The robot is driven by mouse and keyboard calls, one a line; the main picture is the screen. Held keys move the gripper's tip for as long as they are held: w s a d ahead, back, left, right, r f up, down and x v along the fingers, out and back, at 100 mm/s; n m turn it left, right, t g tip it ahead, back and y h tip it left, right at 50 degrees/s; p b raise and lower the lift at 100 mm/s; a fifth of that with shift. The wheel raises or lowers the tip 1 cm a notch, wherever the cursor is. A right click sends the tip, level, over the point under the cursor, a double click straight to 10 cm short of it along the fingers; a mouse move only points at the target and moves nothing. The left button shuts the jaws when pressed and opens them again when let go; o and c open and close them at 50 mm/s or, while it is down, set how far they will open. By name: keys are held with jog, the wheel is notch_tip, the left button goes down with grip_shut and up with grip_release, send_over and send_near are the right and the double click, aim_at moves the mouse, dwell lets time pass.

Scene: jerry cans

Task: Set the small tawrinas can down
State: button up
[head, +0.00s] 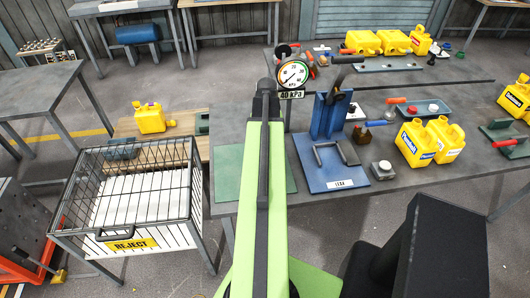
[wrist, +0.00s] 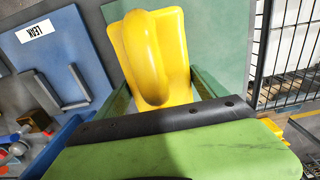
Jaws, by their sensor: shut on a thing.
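In the wrist view, a yellow can (wrist: 155,50) with a looped handle sits between the two green fingers of my gripper (wrist: 160,88), which is shut on it. No label shows on the can from this side, so I cannot read its name. A green mat (wrist: 225,38) lies below and behind the can; I cannot tell whether the can touches it. In the head view, my green arm covers the held can and the gripper, and the mat (head: 228,168) shows on both sides of the arm.
A blue leak stand (head: 325,120) is right of the mat. The wire reject cage (head: 125,155) stands left, against the table. Yellow cans (head: 416,143) stand on the right, and a pressure gauge (head: 293,74) is behind. The mat's visible parts are bare.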

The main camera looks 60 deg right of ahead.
notch_tip(320, 180, down, 4)
jog(key=b, duration=0.3)
jog(key=shift+r, duration=0.2)
jog(key=shift+f, duration=0.25)
jog(key=o, duration=1.9)
jog(key=shift+r, duration=0.1)
notch_tip(320, 180, up, 12)
jog(key=p, duration=1.2)
jog(key=shift+r, duration=0.25)
jog(key=shift+f, duration=0.1)
